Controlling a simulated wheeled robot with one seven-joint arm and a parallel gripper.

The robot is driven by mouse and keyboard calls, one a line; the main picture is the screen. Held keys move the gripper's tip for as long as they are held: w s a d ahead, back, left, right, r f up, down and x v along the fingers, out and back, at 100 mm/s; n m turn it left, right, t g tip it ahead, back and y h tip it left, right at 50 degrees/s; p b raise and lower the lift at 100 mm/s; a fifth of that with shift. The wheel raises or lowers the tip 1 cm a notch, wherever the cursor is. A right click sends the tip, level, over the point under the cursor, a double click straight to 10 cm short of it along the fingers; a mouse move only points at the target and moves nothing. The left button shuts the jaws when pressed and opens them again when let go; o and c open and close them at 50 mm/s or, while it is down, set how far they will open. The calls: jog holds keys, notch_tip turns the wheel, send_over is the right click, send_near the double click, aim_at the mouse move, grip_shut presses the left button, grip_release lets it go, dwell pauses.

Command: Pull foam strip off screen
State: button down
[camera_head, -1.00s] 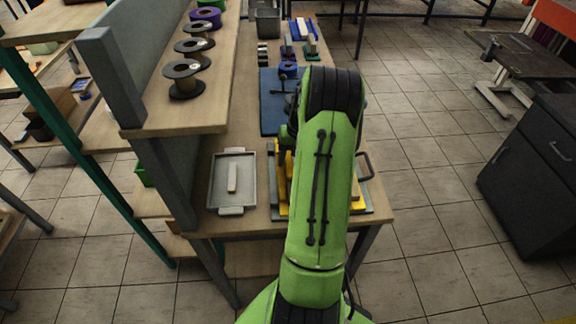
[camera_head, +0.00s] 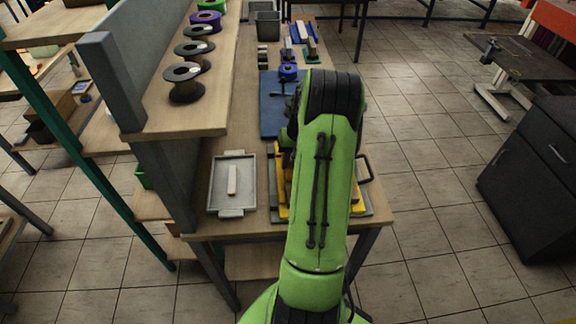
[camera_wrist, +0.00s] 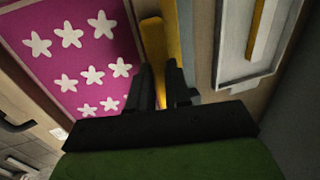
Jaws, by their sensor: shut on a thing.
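In the wrist view my gripper (camera_wrist: 162,92) has its two dark fingers shut on a yellow foam strip (camera_wrist: 152,40). The strip lies along the edge of a magenta screen (camera_wrist: 88,62) with several white stars. I cannot tell whether the strip still touches the screen. In the head view my green arm covers most of the work spot. A yellow edge (camera_head: 283,211) shows left of the arm, at the table's near end. My fingertips are hidden there.
A grey tray (camera_head: 214,190) with a pale bar (camera_head: 232,180) in it stands left of the arm, and also shows in the wrist view (camera_wrist: 235,70). A shelf with several dark spools (camera_head: 184,82) runs along the left. A blue mat (camera_head: 270,110) lies farther back.

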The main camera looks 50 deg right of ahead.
aim_at(290, 163)
jog(key=shift+w+d+r+p, duration=0.1)
jog(key=shift+d+r+p, duration=0.05)
jog(key=shift+r+p, duration=0.55)
jog(key=shift+w+d+r+p, duration=0.1)
jog(key=shift+r+p, duration=0.35)
jog(key=shift+r, duration=0.35)
dwell(0.6)
jog(key=shift+s+a+r+p, duration=0.1)
jog(key=shift+s+r+p, duration=0.1)
jog(key=shift+r+p, duration=0.3)
jog(key=shift+s+a+r+p, duration=0.15)
jog(key=shift+r+p, duration=0.15)
jog(key=shift+r, duration=0.3)
jog(key=shift+w+d+r+p, duration=0.1)
jog(key=shift+w+r+p, duration=0.1)
jog(key=shift+r+p, duration=0.8)
notch_tip(290, 163, up, 4)
jog(key=p, duration=0.2)
jog(key=shift+f+p, duration=0.2)
jog(key=shift+p, duration=0.15)
jog(key=shift+s, duration=0.1)
